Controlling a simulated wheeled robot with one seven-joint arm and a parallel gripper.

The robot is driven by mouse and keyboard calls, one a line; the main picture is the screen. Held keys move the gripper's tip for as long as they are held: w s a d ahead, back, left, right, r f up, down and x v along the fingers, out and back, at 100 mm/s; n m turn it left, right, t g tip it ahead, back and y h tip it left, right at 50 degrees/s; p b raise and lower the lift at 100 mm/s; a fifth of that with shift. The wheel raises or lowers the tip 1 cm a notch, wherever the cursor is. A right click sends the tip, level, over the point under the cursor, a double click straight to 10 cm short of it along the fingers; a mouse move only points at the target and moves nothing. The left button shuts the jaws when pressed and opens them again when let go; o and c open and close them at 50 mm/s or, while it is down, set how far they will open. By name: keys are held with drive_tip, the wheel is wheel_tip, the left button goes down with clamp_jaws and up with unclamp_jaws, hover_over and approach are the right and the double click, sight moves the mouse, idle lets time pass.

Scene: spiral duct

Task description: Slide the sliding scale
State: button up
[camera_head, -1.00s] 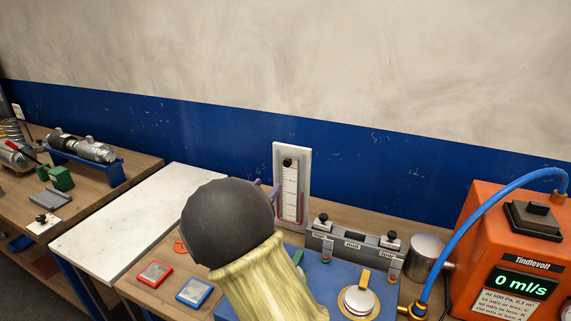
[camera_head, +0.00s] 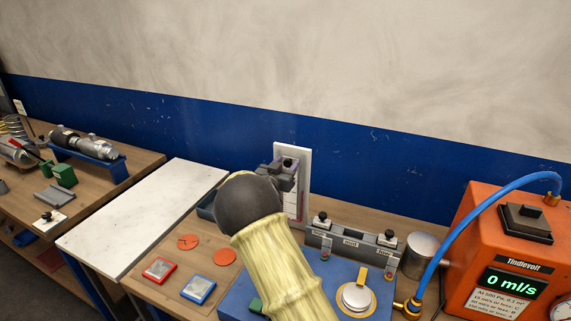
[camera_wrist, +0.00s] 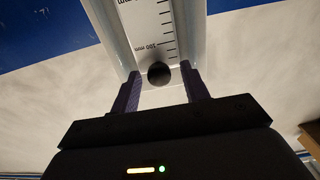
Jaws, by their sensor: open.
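The sliding scale is a white upright board (camera_head: 306,160) against the blue wall band. My gripper (camera_head: 288,172) is in front of its upper part and hides most of its face and the knob in the head view. In the wrist view the scale (camera_wrist: 150,20) shows black tick marks and a 100 mm label, running between pale side rails. Its round black knob (camera_wrist: 159,74) sits between the two purple fingertips of my open gripper (camera_wrist: 160,80). Gaps show on both sides of the knob; I cannot tell how deep it is between the fingers.
A blue base plate (camera_head: 322,285) with a metal disc stands in front of the scale. A grey block with black knobs (camera_head: 352,243), a metal cylinder (camera_head: 420,250) and an orange meter (camera_head: 510,250) with a blue hose are to the right. Red and blue framed tiles (camera_head: 198,290) lie left.

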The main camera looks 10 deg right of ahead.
drive_tip(key=shift+c, duration=0.3)
clamp_jaws()
drive_tip(key=shift+r, duration=0.65)
drive_tip(key=shift+o, duration=0.3)
unclamp_jaws()
drive_tip(key=b+v, duration=0.4)
drive_tip(key=v, duration=1.3)
drive_tip(key=shift+s+b, duration=0.2)
drive_tip(key=shift+b, duration=0.2)
